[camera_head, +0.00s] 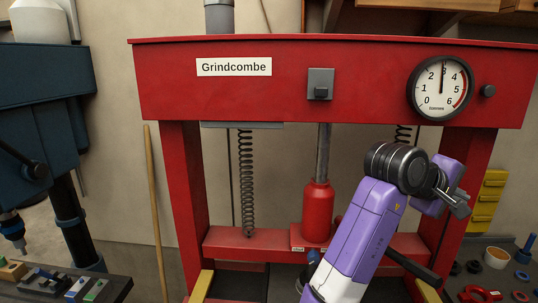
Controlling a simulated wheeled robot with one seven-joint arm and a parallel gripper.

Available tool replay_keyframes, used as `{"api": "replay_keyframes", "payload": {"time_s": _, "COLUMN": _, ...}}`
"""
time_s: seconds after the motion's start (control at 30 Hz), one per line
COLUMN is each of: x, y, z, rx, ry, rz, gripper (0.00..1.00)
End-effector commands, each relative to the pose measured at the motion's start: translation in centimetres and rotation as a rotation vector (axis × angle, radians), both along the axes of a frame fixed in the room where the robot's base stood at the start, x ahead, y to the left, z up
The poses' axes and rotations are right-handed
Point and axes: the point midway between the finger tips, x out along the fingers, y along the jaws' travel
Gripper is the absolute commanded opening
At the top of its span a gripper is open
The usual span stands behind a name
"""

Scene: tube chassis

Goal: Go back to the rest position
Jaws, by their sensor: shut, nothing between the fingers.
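My gripper (462,206) is at the end of my purple arm, in front of the right post of a red press. Its small grey fingers point right and slightly down. It is shut with nothing between the fingers, and it looks clear of the things around it. My arm rises from the bottom of the view and hides part of the press's lower beam.
The red press (300,92), labelled Grindcombe, fills the middle. It carries a dial gauge (440,87) with its needle pointing up and a red bottle jack (317,212). A blue machine (45,130) stands left. Yellow bins (487,203) and a cluttered bench are right.

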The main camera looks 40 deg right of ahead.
Motion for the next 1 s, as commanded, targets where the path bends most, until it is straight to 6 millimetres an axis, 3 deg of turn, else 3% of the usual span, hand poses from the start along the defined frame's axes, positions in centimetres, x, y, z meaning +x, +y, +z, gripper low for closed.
{"api": "replay_keyframes", "payload": {"time_s": 0.27, "x": 6.1, "y": -0.1, "z": 0.0, "rx": -0.355, "ry": 0.052, "rz": 0.270, "gripper": 0.00}}
{"api": "replay_keyframes", "payload": {"time_s": 0.47, "x": 11.4, "y": 2.8, "z": -2.3, "rx": -0.508, "ry": 0.008, "rz": 0.536, "gripper": 0.00}}
{"api": "replay_keyframes", "payload": {"time_s": 0.73, "x": 16.5, "y": 10.3, "z": -8.8, "rx": -0.543, "ry": -0.149, "rz": 0.927, "gripper": 0.00}}
{"api": "replay_keyframes", "payload": {"time_s": 0.87, "x": 17.4, "y": 15.0, "z": -12.8, "rx": -0.482, "ry": -0.262, "rz": 1.100, "gripper": 0.00}}
{"api": "replay_keyframes", "payload": {"time_s": 1.0, "x": 16.9, "y": 20.5, "z": -17.0, "rx": -0.366, "ry": -0.406, "rz": 1.256, "gripper": 0.00}}
